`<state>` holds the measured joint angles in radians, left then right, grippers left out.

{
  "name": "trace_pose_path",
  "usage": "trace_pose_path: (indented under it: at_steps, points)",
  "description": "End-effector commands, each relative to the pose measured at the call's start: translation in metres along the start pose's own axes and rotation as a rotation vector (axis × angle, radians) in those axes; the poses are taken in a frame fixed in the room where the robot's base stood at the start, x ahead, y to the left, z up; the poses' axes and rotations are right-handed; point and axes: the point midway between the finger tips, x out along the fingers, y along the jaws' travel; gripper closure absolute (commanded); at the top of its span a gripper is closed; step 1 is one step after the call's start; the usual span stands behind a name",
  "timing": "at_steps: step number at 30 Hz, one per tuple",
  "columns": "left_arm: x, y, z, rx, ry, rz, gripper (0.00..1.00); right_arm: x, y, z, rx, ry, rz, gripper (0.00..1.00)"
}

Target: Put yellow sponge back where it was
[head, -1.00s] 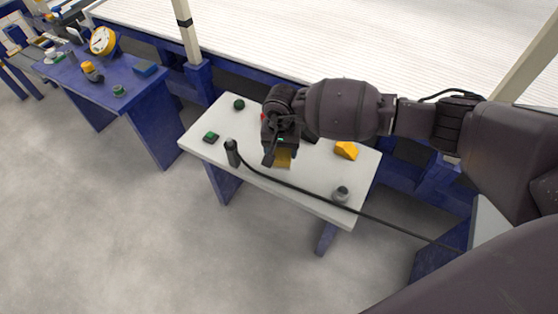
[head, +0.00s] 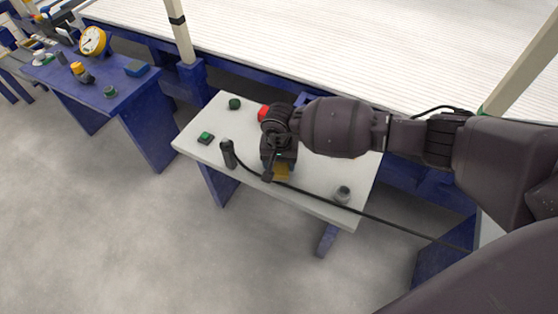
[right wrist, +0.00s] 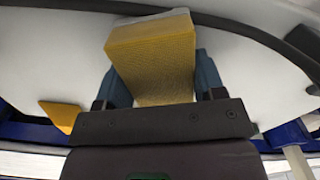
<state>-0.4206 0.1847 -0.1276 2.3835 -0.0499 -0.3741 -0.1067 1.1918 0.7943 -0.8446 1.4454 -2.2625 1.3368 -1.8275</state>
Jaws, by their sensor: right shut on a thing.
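The yellow sponge (head: 282,172) is in my right gripper (head: 279,169), over the front middle of the white table (head: 207,120) in the head view. In the right wrist view the sponge (right wrist: 155,65) sits between the two blue-grey fingers of the right gripper (right wrist: 155,85). It has a yellow body and a pale grey layer at its far end. I cannot tell whether the sponge touches the tabletop. My left gripper is not in view.
An orange wedge (right wrist: 60,115) shows in the wrist view.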

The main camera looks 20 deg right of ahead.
Motion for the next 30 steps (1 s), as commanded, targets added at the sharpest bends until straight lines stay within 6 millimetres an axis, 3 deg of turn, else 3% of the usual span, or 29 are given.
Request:
trace_pose_path:
  at_steps: [1, 2, 6, 17, 20, 30]
  points:
    - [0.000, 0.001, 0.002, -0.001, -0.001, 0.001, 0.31, 0.003, 0.000, 0.000, 0.000, -0.002, 0.002, 0.63]
    - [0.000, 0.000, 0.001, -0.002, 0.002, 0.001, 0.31, 0.003, 0.000, 0.000, 0.000, -0.001, 0.001, 0.34]
    - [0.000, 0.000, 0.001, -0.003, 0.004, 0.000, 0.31, 0.002, 0.000, 0.000, 0.000, -0.001, 0.001, 0.12]
    - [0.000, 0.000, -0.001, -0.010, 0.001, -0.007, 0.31, -0.004, 0.000, 0.000, 0.000, 0.001, -0.001, 0.11]
    - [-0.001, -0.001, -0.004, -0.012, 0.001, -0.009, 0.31, -0.015, -0.001, -0.002, 0.000, 0.004, -0.003, 0.11]
    - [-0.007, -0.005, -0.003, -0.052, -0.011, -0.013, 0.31, -0.083, -0.001, -0.003, 0.000, 0.009, -0.005, 0.11]
